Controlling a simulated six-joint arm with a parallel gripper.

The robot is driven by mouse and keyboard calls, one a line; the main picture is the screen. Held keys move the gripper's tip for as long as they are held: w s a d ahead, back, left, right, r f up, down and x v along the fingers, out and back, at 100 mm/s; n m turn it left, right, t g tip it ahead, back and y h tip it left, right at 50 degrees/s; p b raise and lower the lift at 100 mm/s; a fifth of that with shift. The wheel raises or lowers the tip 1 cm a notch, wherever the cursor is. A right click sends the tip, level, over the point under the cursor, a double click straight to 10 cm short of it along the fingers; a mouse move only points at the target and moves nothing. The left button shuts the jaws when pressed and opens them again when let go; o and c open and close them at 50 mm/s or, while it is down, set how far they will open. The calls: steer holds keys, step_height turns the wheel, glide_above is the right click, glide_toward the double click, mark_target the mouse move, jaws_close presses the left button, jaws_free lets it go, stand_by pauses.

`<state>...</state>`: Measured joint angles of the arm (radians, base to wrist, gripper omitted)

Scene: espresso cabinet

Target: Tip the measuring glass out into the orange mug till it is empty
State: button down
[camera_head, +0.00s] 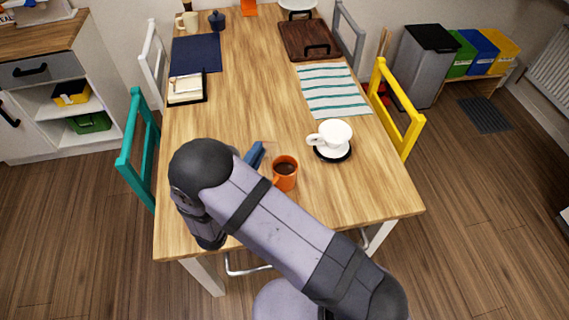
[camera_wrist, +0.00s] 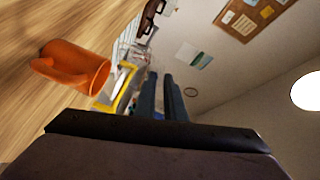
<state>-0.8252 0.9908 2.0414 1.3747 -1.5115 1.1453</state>
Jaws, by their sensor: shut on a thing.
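The orange mug (camera_head: 285,174) stands upright near the table's front end, with dark brown contents showing inside. It also shows in the wrist view (camera_wrist: 82,68), where the picture is rolled and the table lies to the left. My gripper (camera_head: 255,152) is just left of the mug and behind my arm, with its blue fingers partly hidden. In the wrist view my gripper (camera_wrist: 160,92) has its two fingers close together, with a narrow gap, to the right of the mug. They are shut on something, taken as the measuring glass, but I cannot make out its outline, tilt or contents.
A white cup (camera_head: 334,132) on a black saucer (camera_head: 333,154) stands right of the mug. A striped cloth (camera_head: 333,90), a notebook (camera_head: 187,88) and a dark blue mat (camera_head: 196,53) lie farther back. The table's middle is clear. Teal (camera_head: 138,145) and yellow (camera_head: 400,105) chairs flank it.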

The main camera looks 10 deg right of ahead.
steer(key=shift+w+a+f+n+h+b, duration=0.15)
steer(key=shift+w+a+f+n+b, duration=1)
steer(key=shift+n, duration=1.15)
steer(key=shift+w+a+f+n+h+b, duration=0.2)
steer(key=shift+w+a+f+n+b, duration=0.45)
steer(key=shift+a+f+n+b, duration=1.1)
steer(key=shift+w+a+f+n+h+b, duration=0.15)
steer(key=shift+w+a+f+n+b, duration=0.7)
steer(key=shift+a+n, duration=1.45)
steer(key=shift+d+r+n, duration=0.15)
steer(key=shift+d+n, duration=0.4)
